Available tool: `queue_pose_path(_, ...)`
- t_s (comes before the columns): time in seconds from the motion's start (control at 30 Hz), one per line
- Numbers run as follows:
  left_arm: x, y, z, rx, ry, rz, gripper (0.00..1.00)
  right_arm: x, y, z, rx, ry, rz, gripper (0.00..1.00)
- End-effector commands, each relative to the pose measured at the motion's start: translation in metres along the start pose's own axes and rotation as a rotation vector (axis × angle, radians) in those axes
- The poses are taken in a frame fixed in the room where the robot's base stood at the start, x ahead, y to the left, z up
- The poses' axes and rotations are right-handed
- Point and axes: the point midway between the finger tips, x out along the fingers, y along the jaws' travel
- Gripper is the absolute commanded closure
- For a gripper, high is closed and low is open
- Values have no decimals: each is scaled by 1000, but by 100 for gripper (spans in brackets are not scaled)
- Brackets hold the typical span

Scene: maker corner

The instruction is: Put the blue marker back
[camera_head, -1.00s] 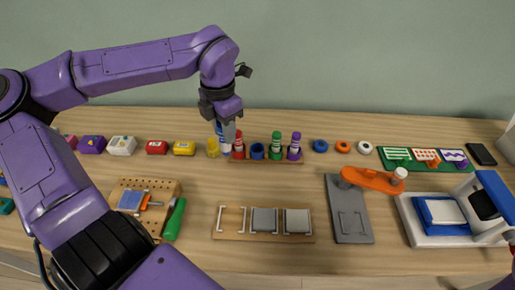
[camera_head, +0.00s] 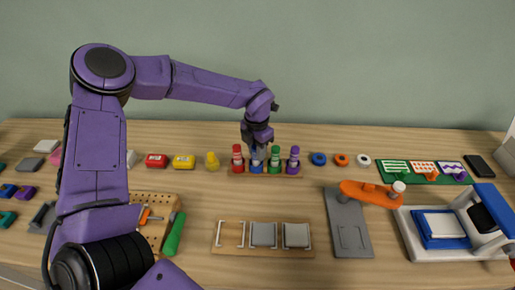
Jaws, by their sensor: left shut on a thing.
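The marker rack (camera_head: 237,175) is a wooden strip near the back of the table. It holds a red marker (camera_head: 237,158), a green marker (camera_head: 275,160) and a purple marker (camera_head: 293,160), all upright. Between red and green is a blue holder (camera_head: 257,169). My left gripper (camera_head: 257,148) points down above this holder, shut on the blue marker (camera_head: 257,160). The marker is upright, with its pale body showing below the fingers and its lower end at the blue holder. I cannot tell how deep it sits. My right gripper is not in view.
Blue (camera_head: 319,158), orange (camera_head: 341,159) and white rings lie to the right. A wooden board with grey squares (camera_head: 225,250) lies in front, with bare table between.

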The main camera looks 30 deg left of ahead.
Motion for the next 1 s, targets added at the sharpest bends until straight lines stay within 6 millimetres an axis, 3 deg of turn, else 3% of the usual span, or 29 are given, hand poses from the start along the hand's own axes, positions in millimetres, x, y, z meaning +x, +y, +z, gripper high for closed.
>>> queue_pose_path(0.3, 4, 0, 0, 0, 0, 0, 95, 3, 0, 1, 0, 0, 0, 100)
queue_pose_path(0.33, 3, 0, 0, 0, 0, 0, 61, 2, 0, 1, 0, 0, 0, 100)
queue_pose_path(0.4, 3, 0, 0, 0, 0, 0, 45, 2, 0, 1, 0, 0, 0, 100)
queue_pose_path(0.77, -6, 0, 1, 0, -4, 0, 45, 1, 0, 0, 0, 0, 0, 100)
queue_pose_path(1.0, -63, 0, 1, -2, -6, 1, 45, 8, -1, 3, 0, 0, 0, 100)
